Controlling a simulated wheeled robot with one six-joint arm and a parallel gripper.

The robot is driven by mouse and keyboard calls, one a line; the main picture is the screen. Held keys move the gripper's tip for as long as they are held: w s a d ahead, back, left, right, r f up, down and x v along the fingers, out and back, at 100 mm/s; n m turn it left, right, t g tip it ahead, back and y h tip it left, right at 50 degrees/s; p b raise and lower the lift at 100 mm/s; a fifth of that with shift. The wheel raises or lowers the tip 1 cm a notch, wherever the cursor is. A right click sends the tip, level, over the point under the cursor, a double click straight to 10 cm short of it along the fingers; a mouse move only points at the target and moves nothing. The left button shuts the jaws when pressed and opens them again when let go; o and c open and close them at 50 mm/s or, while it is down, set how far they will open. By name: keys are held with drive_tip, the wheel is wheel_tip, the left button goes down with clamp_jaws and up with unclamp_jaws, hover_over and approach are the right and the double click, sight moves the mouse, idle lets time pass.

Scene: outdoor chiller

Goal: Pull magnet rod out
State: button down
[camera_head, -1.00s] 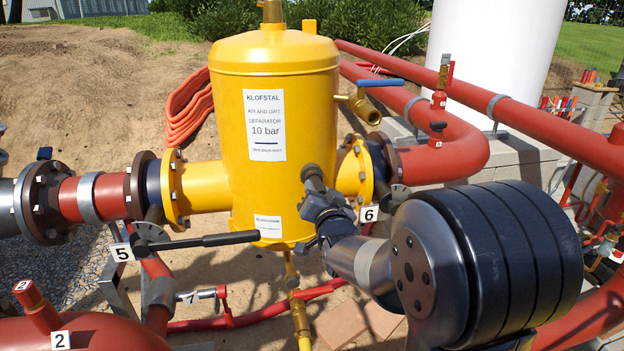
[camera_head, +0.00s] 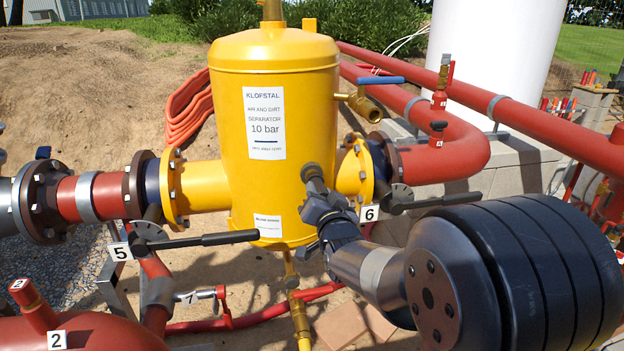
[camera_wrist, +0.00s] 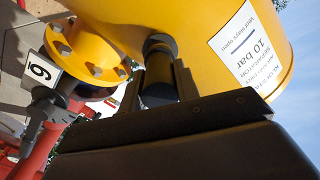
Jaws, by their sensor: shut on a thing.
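The yellow separator (camera_head: 285,120) stands upright in the middle of the head view, and its body fills the top of the wrist view (camera_wrist: 200,25). A dark, rounded rod end (camera_head: 312,174), which looks like the magnet rod, is at its lower front right. The rod's black cylinder shows close up in the wrist view (camera_wrist: 158,92), against the yellow body. My gripper (camera_head: 322,203) is shut on the black rod, with a finger on either side. The rod's inner part is hidden, and I cannot tell how far it sits inside.
A black valve lever (camera_head: 435,201) by the label 6 (camera_head: 369,213) lies close right of my gripper. Another lever (camera_head: 215,239) by the label 5 (camera_head: 121,251) is at left. A brass drain valve (camera_head: 300,315) hangs below. Red pipes (camera_head: 540,110) run at right.

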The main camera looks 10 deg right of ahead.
drive_tip(key=s+b, duration=0.2)
drive_tip(key=s, duration=0.6)
idle(0.5)
drive_tip(key=c, duration=1.6)
unclamp_jaws()
drive_tip(key=shift+c, duration=0.2)
clamp_jaws()
